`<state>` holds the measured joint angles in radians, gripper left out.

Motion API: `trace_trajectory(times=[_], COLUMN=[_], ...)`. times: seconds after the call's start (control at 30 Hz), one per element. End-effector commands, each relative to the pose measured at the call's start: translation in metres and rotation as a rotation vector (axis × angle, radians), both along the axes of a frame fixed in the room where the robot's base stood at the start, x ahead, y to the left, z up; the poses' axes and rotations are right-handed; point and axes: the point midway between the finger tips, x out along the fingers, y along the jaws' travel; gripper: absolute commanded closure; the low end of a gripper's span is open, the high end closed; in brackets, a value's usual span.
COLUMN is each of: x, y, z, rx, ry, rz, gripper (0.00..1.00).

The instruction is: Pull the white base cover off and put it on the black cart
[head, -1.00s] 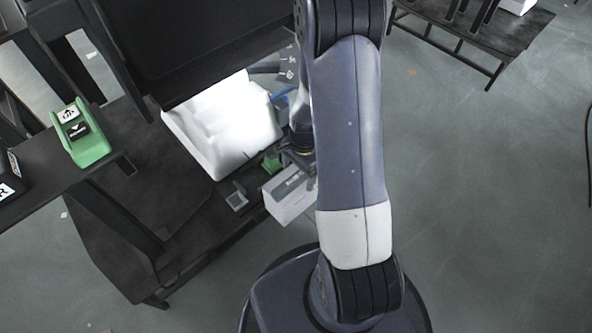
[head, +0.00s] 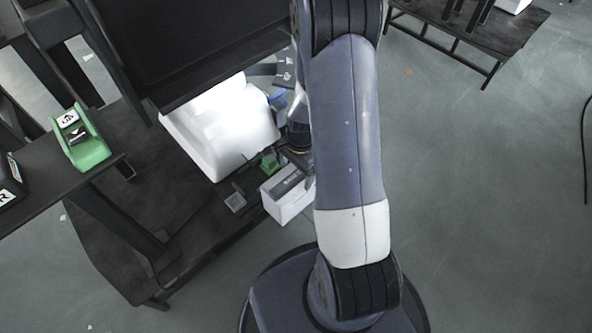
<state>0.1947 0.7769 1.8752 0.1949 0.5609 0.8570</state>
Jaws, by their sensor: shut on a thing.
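The white base cover (head: 288,207) is a small white box-like piece with a dark grey top, left of my forearm. My gripper (head: 299,163) is at its upper right edge and shut on it. My arm hides part of the gripper and the right end of the cover. The cover is at the near right edge of a black base, slightly tilted. A black cart-like table (head: 437,36) stands on the floor at the upper right, apart from my gripper.
A large white block (head: 225,130) sits on the black base (head: 120,245), under a big black panel (head: 190,45). A green device (head: 82,146) lies on a dark shelf at the left. A small grey piece (head: 235,202) is near the cover.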

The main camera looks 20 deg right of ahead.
Motion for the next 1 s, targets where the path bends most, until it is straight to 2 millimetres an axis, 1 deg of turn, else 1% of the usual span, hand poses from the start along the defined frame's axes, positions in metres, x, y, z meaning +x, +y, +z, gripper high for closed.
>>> trace_trajectory(times=[0.17, 1.0], x=[0.0, 0.0], y=[0.0, 0.0], z=[0.006, 0.049], rx=[0.0, 0.0], ry=[-0.001, 0.0], rz=[0.0, 0.0], gripper=[0.46, 0.46])
